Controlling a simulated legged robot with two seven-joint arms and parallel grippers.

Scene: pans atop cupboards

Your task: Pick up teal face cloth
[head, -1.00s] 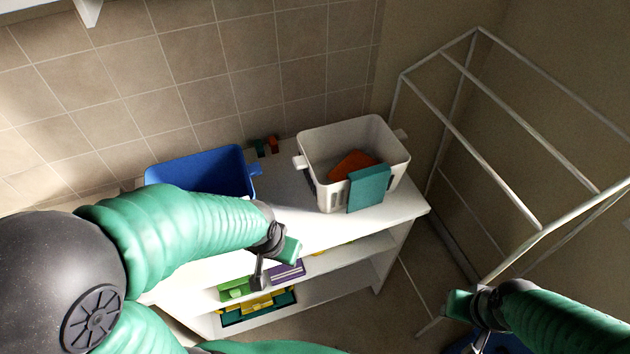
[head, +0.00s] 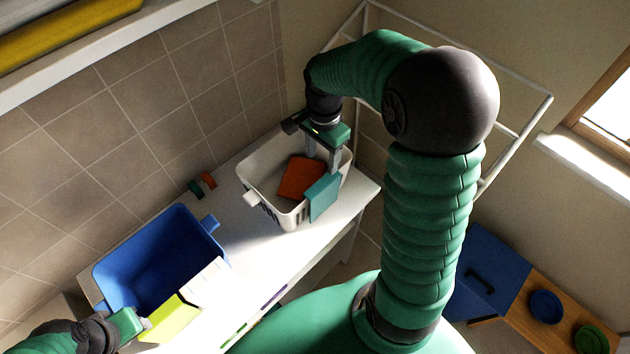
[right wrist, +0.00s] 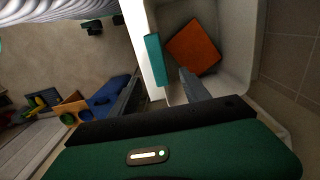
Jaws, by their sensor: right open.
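The teal face cloth (head: 322,197) hangs over the front rim of the white basket (head: 262,205). It also shows in the right wrist view (right wrist: 155,60), upright along the rim. My right gripper (head: 323,158) is above the basket's right part, pointing down. Its two fingers are apart and empty; in the right wrist view the gripper (right wrist: 161,90) has one finger on either side of the cloth's line, with the cloth beyond the tips. My left gripper (head: 143,324) is at the lower left beside a lime and white cloth (head: 178,318); its jaw gap is unclear.
An orange cloth (head: 300,177) lies inside the basket. A blue bin (head: 160,258) stands left of it on the white shelf top (head: 235,222). Small green and orange items (head: 202,184) lie by the tiled wall. A white rack (head: 520,105) stands behind my right arm.

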